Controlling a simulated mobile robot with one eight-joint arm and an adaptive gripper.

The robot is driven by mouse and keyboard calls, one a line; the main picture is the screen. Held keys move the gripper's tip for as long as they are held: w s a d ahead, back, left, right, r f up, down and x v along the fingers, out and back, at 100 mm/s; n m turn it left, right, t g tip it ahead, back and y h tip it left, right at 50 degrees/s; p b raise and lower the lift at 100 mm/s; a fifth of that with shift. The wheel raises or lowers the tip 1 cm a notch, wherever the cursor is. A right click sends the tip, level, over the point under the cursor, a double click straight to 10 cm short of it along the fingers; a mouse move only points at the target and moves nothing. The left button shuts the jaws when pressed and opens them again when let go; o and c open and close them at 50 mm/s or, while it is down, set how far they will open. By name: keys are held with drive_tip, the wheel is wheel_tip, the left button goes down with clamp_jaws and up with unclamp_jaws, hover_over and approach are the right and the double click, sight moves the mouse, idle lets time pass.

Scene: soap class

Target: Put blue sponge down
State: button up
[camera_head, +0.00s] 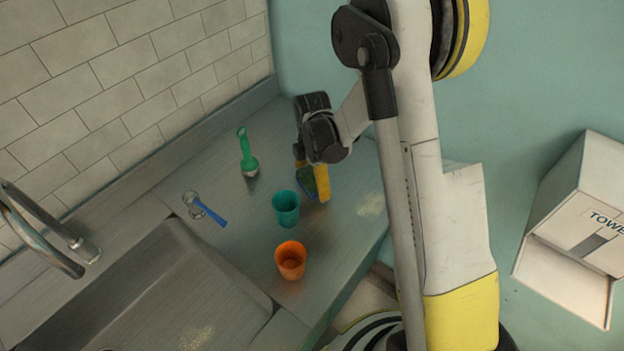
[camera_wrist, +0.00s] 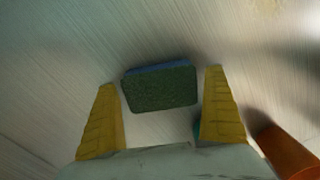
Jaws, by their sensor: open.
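The blue sponge (camera_wrist: 160,87) shows in the wrist view with a dark green scouring face towards the camera and a blue strip along its far edge. It appears to rest on the metal counter. My gripper (camera_wrist: 160,100) is open, with one yellow finger on each side of the sponge and a visible gap at each side. In the head view my gripper (camera_head: 316,184) is low over the counter (camera_head: 345,225), behind the teal cup. The sponge (camera_head: 308,184) is partly hidden there by the fingers.
A teal cup (camera_head: 286,208) stands close in front of my gripper, and an orange cup (camera_head: 290,260) stands nearer. A green-handled brush (camera_head: 247,155) and a blue-handled tool (camera_head: 207,210) are to the left. The sink (camera_head: 170,295) is at lower left. A towel dispenser (camera_head: 580,220) hangs at right.

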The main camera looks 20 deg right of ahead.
sight(312, 178)
wheel_tip(312, 178, up, 13)
drive_tip(key=p, duration=0.3)
drive_tip(key=s+r+m+t, duration=0.7)
drive_tip(key=s+r+m, duration=0.7)
drive_tip(key=s+m, duration=0.5)
drive_tip(key=shift+r+m, duration=0.4)
drive_tip(key=shift+m, duration=0.2)
wheel_tip(312, 178, down, 10)
drive_tip(key=b, duration=1)
drive_tip(key=shift+c, duration=0.3)
